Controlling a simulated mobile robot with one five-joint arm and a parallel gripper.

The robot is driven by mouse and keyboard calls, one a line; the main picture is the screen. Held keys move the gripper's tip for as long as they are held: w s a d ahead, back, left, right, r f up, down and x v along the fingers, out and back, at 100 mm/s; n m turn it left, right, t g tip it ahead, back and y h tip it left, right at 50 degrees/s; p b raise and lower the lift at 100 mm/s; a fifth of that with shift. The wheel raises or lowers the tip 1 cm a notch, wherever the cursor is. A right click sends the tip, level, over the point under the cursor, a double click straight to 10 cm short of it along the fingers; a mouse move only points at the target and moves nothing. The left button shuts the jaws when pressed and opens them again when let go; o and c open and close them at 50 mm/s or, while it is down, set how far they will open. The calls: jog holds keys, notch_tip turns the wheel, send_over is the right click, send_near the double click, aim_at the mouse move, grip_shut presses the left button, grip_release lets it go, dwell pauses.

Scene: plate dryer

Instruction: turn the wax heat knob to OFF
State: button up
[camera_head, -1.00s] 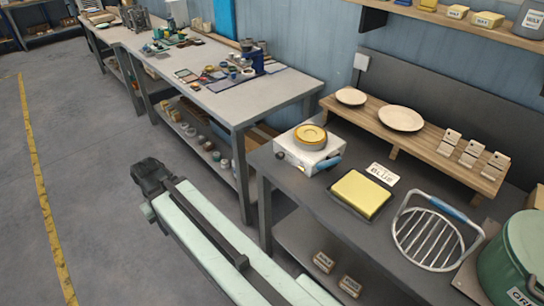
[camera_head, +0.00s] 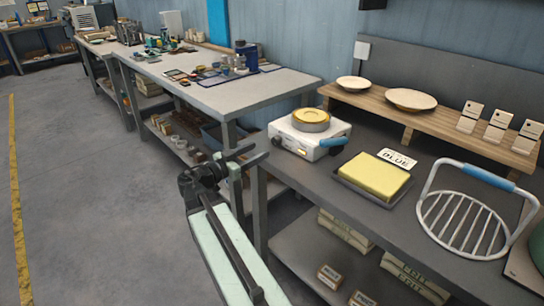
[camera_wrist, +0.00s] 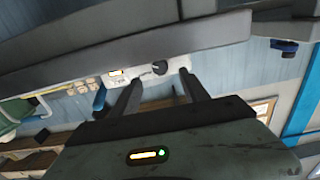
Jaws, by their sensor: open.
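The wax heater is a white box (camera_head: 320,141) with a round yellow-topped pot (camera_head: 311,119) on it, at the near bench's left end. Its dark round knob (camera_wrist: 159,68) shows in the wrist view, on the white front panel (camera_wrist: 143,77) beside a small lit orange indicator (camera_wrist: 116,73). The knob's setting is too small to read.
A wooden shelf with bowls (camera_head: 411,99) stands behind. Open floor (camera_head: 90,200) lies left.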

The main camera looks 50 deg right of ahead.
aim_at(274, 142)
jog(key=d, duration=0.7)
jog(key=shift+s+d, duration=0.25)
jog(key=shift+d, duration=0.15)
